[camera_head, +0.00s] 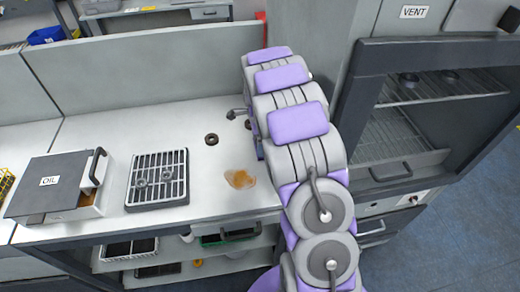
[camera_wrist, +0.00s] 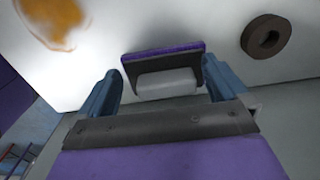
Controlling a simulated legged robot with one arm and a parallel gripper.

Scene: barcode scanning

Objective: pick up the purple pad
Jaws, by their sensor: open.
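The purple pad (camera_wrist: 165,49) is in the wrist view, a purple strip with a dark edge and a pale grey rounded part. It is at the white worktop (camera_wrist: 195,20), just ahead of my gripper (camera_wrist: 162,70). My gripper's two blue fingers are apart, one on each side of the pad's pale part. Whether either finger touches the pad I cannot tell. In the head view my arm hides the gripper and most or all of the pad.
A brown stain (camera_head: 240,179) and a dark ring (camera_head: 212,139) lie on the worktop. A grey rack (camera_head: 158,160) and a box marked OIL (camera_head: 52,182) stand to the left. A vented oven (camera_head: 440,100) is at the right, close to my arm. A low partition rises behind.

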